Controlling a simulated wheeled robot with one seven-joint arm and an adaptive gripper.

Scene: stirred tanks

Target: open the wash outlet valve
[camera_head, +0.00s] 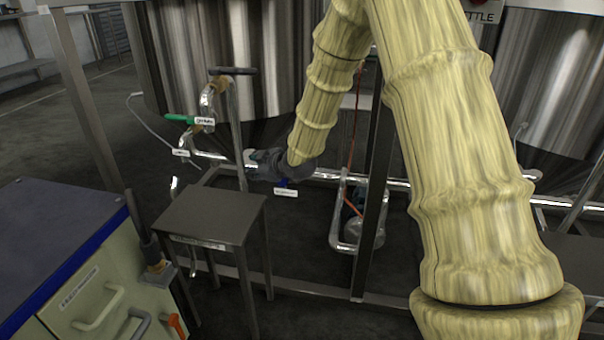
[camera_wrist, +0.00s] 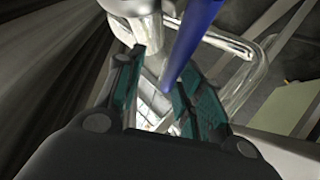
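A blue valve lever (camera_wrist: 192,42) comes down from the top of the wrist view, with its end between the two teal-padded fingers of my gripper (camera_wrist: 162,72). The fingers are apart, with a gap showing beside the lever; I cannot tell whether the right finger touches it. In the head view, my gripper (camera_head: 265,165) is at the pipe below the left tank, and a bit of the blue lever (camera_head: 281,183) shows under it. A white label (camera_head: 286,193) hangs just below, too small to read. The valve body is mostly hidden.
A green-handled valve (camera_head: 181,118) and a black-handled one (camera_head: 232,71) are on the pipes to the left. A small dark table (camera_head: 212,213) stands in front. A cabinet (camera_head: 60,235) is at lower left. A steel post (camera_head: 372,190) stands right of my gripper.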

